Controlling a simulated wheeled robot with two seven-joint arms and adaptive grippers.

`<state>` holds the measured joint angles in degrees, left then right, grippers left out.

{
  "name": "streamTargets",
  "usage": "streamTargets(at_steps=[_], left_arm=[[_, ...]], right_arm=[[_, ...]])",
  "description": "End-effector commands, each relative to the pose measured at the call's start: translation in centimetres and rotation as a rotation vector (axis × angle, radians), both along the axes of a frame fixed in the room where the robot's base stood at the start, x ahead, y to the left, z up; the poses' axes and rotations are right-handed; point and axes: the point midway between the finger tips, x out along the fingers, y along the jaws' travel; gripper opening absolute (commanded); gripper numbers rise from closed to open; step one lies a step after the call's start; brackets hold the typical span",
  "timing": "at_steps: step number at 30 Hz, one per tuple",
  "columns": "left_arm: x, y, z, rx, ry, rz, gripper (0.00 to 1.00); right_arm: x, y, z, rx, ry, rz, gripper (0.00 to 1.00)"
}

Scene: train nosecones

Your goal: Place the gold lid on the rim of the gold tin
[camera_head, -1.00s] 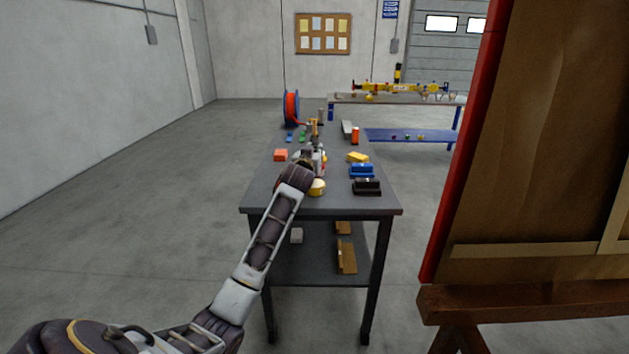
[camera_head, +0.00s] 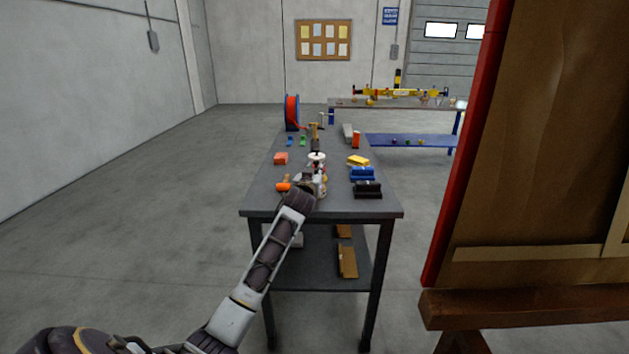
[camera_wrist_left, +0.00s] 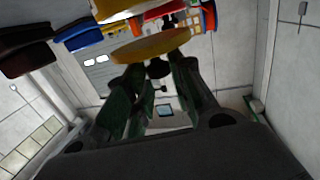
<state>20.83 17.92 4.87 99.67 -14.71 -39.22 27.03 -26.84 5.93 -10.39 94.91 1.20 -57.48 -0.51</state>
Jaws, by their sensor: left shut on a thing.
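My left gripper (camera_head: 314,182) is over the near part of the grey workbench. In the left wrist view its two fingers (camera_wrist_left: 158,72) are shut on the dark knob of the gold lid (camera_wrist_left: 150,46), a round yellow disc just beyond the fingertips. In the head view the lid cannot be told apart from the gripper. The gold tin is hidden behind my left gripper and wrist in the head view, and I cannot make it out in the left wrist view. Whether the lid touches it cannot be seen. My right gripper is not in view.
A white container (camera_head: 317,158) stands just behind the gripper. An orange piece (camera_head: 283,186) lies to its left. Blue (camera_head: 361,174), black (camera_head: 367,190) and yellow (camera_head: 358,160) pieces line the right side. The workbench's (camera_head: 270,206) front left corner is clear.

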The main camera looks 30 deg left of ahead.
Motion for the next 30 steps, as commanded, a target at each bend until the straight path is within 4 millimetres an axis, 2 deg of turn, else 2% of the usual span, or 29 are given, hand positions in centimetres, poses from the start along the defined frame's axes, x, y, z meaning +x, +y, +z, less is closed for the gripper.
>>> streamTargets(at_steps=[3, 7, 21, 22, 27, 30], left_arm=[[0.0, 0.0, -1.4, 0.0, 0.001, 0.0, 0.0], [0.0, 0.0, -2.3, 0.001, 0.0, 0.0, 0.0], [0.0, 0.0, -2.7, -0.001, -0.001, 0.0, 0.0], [0.0, 0.0, -2.7, 0.0, 0.0, 0.0, 0.25], [0.0, 0.0, -2.7, 0.0, -0.001, 0.0, 0.45], [0.0, 0.0, -2.7, 0.0, -0.001, 0.0, 0.45]], right_arm=[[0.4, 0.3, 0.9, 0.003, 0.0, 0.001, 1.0], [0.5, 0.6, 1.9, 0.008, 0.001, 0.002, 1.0], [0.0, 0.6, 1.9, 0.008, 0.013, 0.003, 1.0], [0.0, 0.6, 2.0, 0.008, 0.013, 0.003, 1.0], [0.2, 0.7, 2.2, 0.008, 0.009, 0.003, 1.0], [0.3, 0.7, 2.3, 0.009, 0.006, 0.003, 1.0]])
